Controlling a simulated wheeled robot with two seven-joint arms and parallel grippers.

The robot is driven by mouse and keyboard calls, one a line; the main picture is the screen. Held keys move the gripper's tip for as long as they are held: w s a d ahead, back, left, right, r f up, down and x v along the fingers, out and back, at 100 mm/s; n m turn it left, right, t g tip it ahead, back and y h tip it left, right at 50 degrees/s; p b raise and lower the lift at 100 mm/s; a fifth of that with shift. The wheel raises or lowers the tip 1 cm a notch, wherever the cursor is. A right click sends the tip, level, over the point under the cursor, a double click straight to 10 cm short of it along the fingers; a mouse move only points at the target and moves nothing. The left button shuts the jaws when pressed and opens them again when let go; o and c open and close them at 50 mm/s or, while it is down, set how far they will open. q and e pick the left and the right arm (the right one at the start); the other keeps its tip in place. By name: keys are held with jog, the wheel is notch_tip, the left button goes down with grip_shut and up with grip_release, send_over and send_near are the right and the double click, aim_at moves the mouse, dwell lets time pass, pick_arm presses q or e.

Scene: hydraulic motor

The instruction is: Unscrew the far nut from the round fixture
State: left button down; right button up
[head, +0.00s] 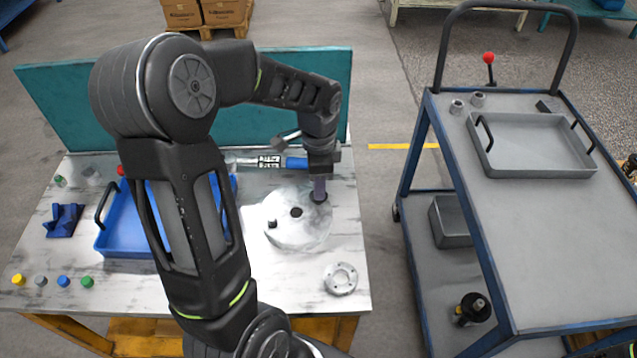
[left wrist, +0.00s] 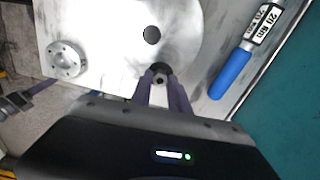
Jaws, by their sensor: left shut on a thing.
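The round fixture (head: 289,233) is a pale metal disc lying on the worktable, with dark spots on its top. It also shows in the left wrist view (left wrist: 118,22). My left gripper (head: 319,190) points down at the disc's far right edge. Its purple fingers are shut on a dark nut (head: 319,197), which also shows between the fingertips in the left wrist view (left wrist: 160,70). A second dark nut (head: 272,224) stands on the disc's near left part, clear of the gripper. A dark hole (head: 296,212) is in the disc's middle.
A flanged metal ring (head: 341,278) lies at the table's near right. A blue-handled tool (head: 293,163) lies behind the fixture, before the teal back panel (head: 70,105). A blue tray (head: 112,240) is left, partly behind my arm. A cart (head: 545,250) with a grey tray stands right.

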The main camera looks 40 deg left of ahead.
pick_arm(q)
jog(key=n, duration=0.4)
jog(key=shift+n+b, duration=0.3)
jog(key=shift+n, duration=0.6)
jog(key=n, duration=0.4)
jog(key=shift+r+n, duration=0.1)
jog(key=shift+n, duration=0.2)
jog(key=shift+r+p, duration=1.4)
jog(key=shift+r, duration=0.65)
